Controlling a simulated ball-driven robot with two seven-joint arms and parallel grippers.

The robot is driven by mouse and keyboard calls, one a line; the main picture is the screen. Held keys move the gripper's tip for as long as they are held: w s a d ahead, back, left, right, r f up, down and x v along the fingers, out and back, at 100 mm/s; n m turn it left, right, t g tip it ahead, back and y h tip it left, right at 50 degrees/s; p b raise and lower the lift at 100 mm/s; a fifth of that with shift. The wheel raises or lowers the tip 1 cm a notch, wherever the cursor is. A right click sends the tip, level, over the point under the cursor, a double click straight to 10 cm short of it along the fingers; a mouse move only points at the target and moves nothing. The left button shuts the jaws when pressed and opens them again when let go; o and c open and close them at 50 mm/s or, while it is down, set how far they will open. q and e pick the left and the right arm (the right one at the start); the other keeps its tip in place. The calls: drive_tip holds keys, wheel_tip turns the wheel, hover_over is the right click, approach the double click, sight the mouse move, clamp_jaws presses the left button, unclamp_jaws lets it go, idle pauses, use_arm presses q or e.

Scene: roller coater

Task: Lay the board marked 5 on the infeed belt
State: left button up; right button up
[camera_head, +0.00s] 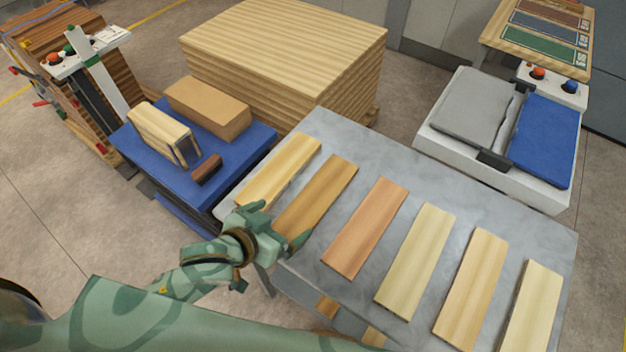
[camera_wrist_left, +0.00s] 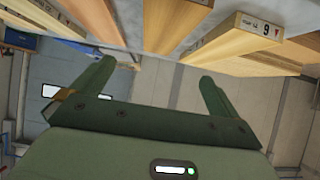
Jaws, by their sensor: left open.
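Several boards lie side by side on a grey table (camera_head: 415,190): a pale yellow one (camera_head: 280,170), a brown one (camera_head: 325,185), a reddish one (camera_head: 365,228), and paler ones to the right. No number is readable on them in the head view. In the left wrist view, one board end (camera_wrist_left: 245,45) has a label that looks like a 9 or an upside-down 6. I cannot tell which board is 5. My left gripper (camera_head: 282,224) is open at the near end of the brown board; its two fingers also show apart in the left wrist view (camera_wrist_left: 155,78). My right gripper is out of view.
A white machine (camera_head: 490,178) with a grey pad (camera_head: 475,108) and a blue surface (camera_head: 545,140) stands at the back right. A blue table (camera_head: 225,165) with blocks stands at the left. A tall board stack (camera_head: 285,50) stands behind the grey table.

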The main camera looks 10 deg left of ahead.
sight(316, 198)
use_arm(q)
drive_tip(key=shift+w+d+f, duration=0.2)
drive_tip(key=shift+w+f, duration=0.25)
drive_tip(key=shift+w, duration=0.05)
drive_tip(key=b+x, duration=0.2)
drive_tip(key=x, duration=0.3)
drive_tip(key=shift+d+f, duration=0.1)
drive_tip(key=shift+f, duration=0.2)
drive_tip(key=x, duration=0.3)
drive_tip(key=shift+w+d+b, duration=0.1)
drive_tip(key=shift+w+b, duration=0.15)
drive_tip(key=shift+b, duration=0.15)
drive_tip(key=shift+w+f, duration=0.15)
drive_tip(key=shift+w, duration=0.05)
drive_tip(key=b+x, duration=0.1)
drive_tip(key=x, duration=0.3)
drive_tip(key=shift+w+f+b, duration=0.15)
drive_tip(key=shift+w+b, duration=0.15)
drive_tip(key=shift+w, duration=0.1)
drive_tip(key=shift+s, duration=0.1)
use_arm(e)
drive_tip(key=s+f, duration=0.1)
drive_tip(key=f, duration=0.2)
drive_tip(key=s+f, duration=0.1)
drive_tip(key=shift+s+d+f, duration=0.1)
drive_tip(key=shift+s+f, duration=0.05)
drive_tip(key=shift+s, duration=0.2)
